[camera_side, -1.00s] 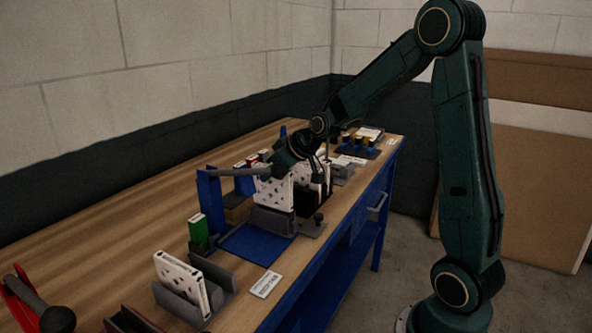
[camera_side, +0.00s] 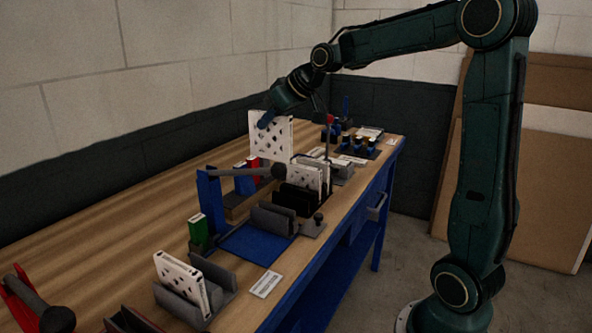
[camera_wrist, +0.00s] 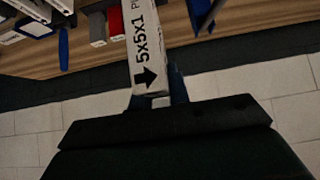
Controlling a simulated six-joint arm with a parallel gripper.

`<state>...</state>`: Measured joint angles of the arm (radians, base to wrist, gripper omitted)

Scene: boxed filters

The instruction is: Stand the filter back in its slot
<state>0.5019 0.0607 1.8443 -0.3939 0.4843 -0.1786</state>
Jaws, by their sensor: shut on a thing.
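My gripper (camera_side: 270,115) is shut on a white filter (camera_side: 272,140) and holds it upright in the air above the bench. In the wrist view the filter (camera_wrist: 146,50) shows its narrow edge, printed "5x5x1" with an arrow, between the blue fingers of my gripper (camera_wrist: 158,95). Below it in the side view is a grey slotted holder (camera_side: 272,218) on a blue mat, its slot empty. Behind that holder a dark box (camera_side: 300,195) has white filters (camera_side: 310,175) standing in it.
A blue post with a grey lever (camera_side: 208,200) stands left of the box. A front holder (camera_side: 210,285) has a white filter (camera_side: 180,275) leaning in it. A green box (camera_side: 198,230) stands nearby. Bottles (camera_side: 372,143) are at the back.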

